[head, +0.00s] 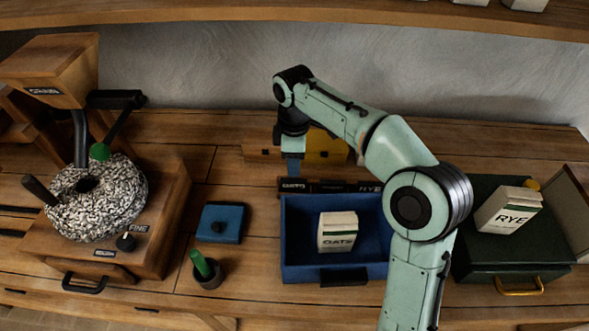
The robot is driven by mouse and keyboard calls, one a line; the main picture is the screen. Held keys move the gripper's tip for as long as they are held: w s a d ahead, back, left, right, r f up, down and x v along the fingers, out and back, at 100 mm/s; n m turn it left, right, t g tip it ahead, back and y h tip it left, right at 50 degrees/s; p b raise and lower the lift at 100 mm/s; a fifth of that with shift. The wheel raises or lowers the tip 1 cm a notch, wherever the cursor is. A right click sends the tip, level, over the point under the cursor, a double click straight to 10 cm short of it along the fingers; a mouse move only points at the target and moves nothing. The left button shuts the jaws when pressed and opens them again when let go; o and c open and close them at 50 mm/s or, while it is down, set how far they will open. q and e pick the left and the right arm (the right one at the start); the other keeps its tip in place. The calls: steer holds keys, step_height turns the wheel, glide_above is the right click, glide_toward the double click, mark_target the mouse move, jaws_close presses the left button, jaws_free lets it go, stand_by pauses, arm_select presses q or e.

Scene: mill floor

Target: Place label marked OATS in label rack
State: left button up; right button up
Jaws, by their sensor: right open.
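A dark label strip, apparently the label rack (330,187), runs along the back edge of the blue drawer-like box. A small dark label (292,185) with pale lettering sits at its left end; the lettering is too small to read surely, though it may be OATS. Another label (369,188), seemingly RYE, shows at the right end, partly behind my arm. My right gripper (292,171) points down just above the left label, open. Whether its fingertips touch the label cannot be told. My left gripper is out of view.
The blue box (290,240) holds a white OATS packet (337,231). A RYE packet (509,210) lies on a dark green box (470,255). A yellow-and-wood block (325,148) stands behind the rack. A grain mill (165,215), blue block (221,222) and green-handled tool (202,264) are left.

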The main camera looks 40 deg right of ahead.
step_height(320, 180, up, 5)
steer(key=shift+r+p, duration=0.2)
steer(key=shift+p, duration=0.4)
